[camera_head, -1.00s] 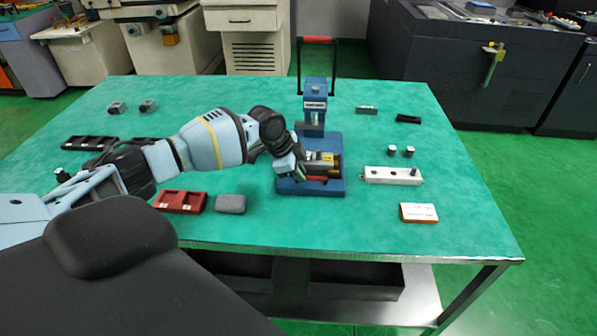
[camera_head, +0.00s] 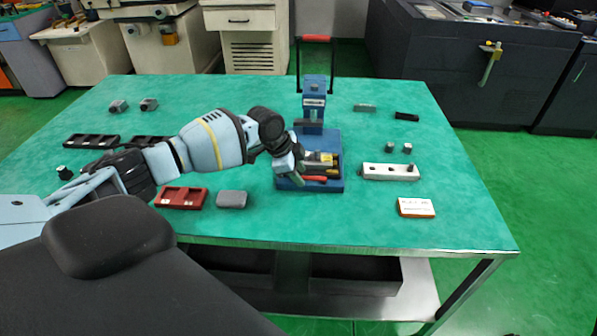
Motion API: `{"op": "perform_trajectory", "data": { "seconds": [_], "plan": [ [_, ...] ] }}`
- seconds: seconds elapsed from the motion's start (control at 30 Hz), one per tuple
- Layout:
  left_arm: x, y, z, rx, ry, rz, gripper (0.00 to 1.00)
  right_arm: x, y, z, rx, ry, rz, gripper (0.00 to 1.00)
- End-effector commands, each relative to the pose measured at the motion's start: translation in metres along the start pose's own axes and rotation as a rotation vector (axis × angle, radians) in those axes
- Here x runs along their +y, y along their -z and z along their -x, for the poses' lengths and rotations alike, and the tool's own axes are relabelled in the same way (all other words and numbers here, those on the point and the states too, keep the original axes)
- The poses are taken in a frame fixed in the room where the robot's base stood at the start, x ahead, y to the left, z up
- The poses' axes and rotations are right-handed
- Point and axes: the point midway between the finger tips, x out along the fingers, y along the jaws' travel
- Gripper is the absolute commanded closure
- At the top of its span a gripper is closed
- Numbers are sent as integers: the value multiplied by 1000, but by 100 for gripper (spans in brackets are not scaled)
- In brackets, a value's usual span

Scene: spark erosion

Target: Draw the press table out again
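The blue press (camera_head: 314,100) with its red-topped handle (camera_head: 316,38) stands toward the back of the green table. Its blue base (camera_head: 318,187) reaches toward me. On the base lies the press table (camera_head: 320,159), a dark and metallic block with a yellow label, and a red bar (camera_head: 316,178) shows in front of it. My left gripper (camera_head: 297,176) points down at the left side of the base, close to the press table. My own wrist covers part of it, so the fingers' opening and any contact are unclear. My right gripper is not visible.
A red tray (camera_head: 181,198) and grey block (camera_head: 232,199) lie left of the press. A metal bar (camera_head: 390,172), two small cylinders (camera_head: 399,148) and an orange-white box (camera_head: 416,208) lie right. The table's (camera_head: 450,225) front right is clear.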

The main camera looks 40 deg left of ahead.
Motion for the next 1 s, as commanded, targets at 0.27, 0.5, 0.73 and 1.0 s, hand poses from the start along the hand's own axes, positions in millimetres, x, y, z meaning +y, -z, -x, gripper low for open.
{"op": "perform_trajectory", "data": {
  "seconds": [0.27,0.5,0.73,1.0],
  "plan": [
    [-1,0,24,1,3,0,66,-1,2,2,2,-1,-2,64],
    [-1,0,61,1,2,-1,66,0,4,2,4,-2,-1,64],
    [0,0,77,0,1,0,66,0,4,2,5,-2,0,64],
    [0,0,78,0,0,0,66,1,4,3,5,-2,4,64]
  ]
}}
